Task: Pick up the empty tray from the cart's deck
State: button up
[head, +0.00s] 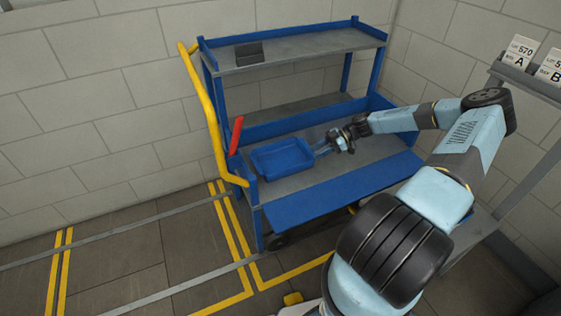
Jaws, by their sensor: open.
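The empty blue tray (283,163) lies on the lower grey deck (287,187) of the blue cart, toward its left end. Nothing shows inside it. My gripper (318,150) reaches in from the right, beneath the cart's upper shelf, with its open fingers at the tray's right edge. I cannot tell whether the fingers are around the tray's rim or only beside it.
The cart's upper shelf (310,46) bears a small dark box (249,53). A yellow handle (208,115) and a red lever (236,135) stand at the cart's left end. A blue front flap (335,190) edges the deck. Labelled cards (520,51) stand on a rack at right.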

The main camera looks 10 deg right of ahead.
send_near(291, 168)
jog(key=x, duration=0.3)
jog(key=shift+w+a+r, duration=0.1)
jog(key=shift+a+r, duration=0.05)
jog(key=shift+a, duration=0.4)
jog(key=shift+f+x, duration=0.25)
jog(key=shift+x, duration=2.4)
jog(key=shift+d, duration=0.15)
grip_shut()
